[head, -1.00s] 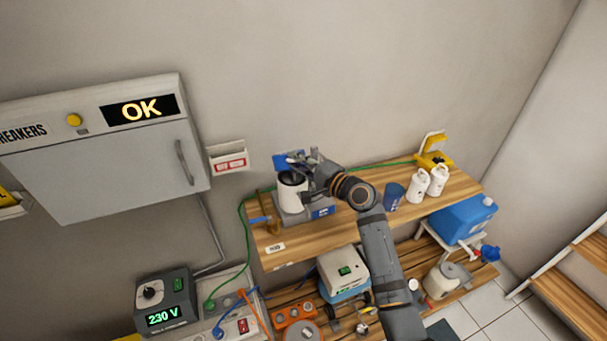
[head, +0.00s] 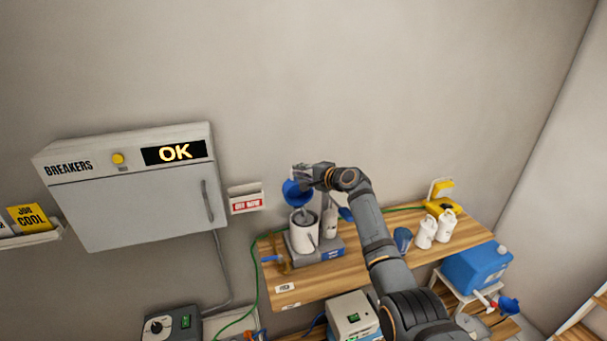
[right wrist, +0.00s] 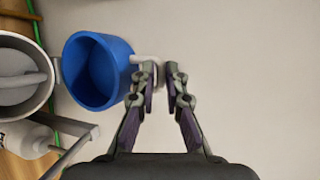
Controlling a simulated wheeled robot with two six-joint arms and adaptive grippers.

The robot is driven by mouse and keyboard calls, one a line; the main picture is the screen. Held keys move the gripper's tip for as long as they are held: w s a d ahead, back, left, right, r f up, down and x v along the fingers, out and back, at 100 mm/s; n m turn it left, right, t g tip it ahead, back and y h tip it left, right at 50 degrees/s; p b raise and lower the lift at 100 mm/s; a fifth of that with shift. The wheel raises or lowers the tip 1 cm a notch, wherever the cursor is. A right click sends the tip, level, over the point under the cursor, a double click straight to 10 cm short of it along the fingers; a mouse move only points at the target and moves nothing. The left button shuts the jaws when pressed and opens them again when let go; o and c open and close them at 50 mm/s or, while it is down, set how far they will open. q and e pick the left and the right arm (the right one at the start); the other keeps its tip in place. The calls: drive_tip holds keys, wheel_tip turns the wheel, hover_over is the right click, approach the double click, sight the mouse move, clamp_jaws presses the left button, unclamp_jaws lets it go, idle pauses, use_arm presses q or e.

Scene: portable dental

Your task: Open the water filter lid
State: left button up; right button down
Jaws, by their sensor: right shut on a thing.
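The water filter (head: 304,233) is a white canister on a grey base on the wooden shelf. Its top is uncovered, with a grey part inside; the open canister also shows in the right wrist view (right wrist: 25,75). The round blue lid (head: 296,193) is tipped up above and behind the canister, its hollow side showing; it also shows in the right wrist view (right wrist: 98,70). My right gripper (head: 303,172) is shut on the lid's pale tab, at the fingertips in the right wrist view (right wrist: 160,72). Whether a hinge still joins lid and canister, I cannot tell. My left gripper is not in view.
Two white bottles (head: 427,232) and a blue cup (head: 402,239) stand right of the filter. A yellow case (head: 441,208) is behind them. The breaker cabinet (head: 135,190) and a small wall holder (head: 246,198) are left. The wall above the shelf is clear.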

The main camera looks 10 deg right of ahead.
drive_tip(key=shift+w+a+f+g, duration=0.2)
drive_tip(key=shift+w+f+g, duration=0.05)
drive_tip(key=shift+f+g, duration=0.1)
drive_tip(key=shift+f, duration=0.25)
drive_tip(key=c, duration=1.4)
unclamp_jaws()
drive_tip(key=shift+a, duration=0.1)
drive_tip(key=shift+c, duration=0.2)
drive_tip(key=shift+w+a, duration=0.1)
drive_tip(key=shift+w, duration=0.15)
drive_tip(key=shift+s+d+r, duration=0.3)
drive_tip(key=v, duration=1.1)
drive_tip(key=shift+s, duration=0.1)
